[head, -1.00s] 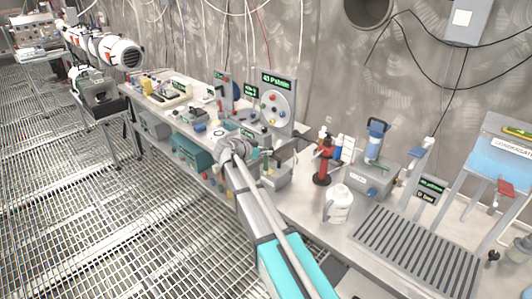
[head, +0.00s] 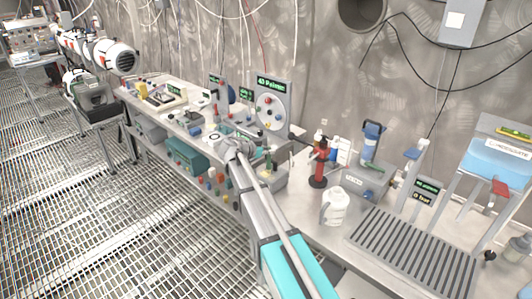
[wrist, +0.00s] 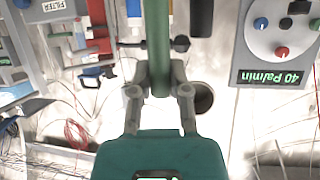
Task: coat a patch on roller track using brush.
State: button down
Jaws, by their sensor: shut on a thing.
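My gripper (wrist: 158,95) is shut on the green handle of the brush (wrist: 158,40), which runs up out of the wrist view. The brush's bristle end is not clear. In the head view my gripper (head: 258,152) is over the bench, above a grey box (head: 272,187), with a green upright piece (head: 268,162) at its tip that looks like the handle. The slatted grey roller track (head: 412,255) lies on the bench at the front right, well apart from my gripper. I cannot make out a patch on it.
A dial panel (head: 272,108) rises behind my gripper. Grated floor lies left.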

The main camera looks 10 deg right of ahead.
dwell(0.3)
jog(key=shift+r+p, duration=3.05)
jog(key=shift+r+p, duration=1.5)
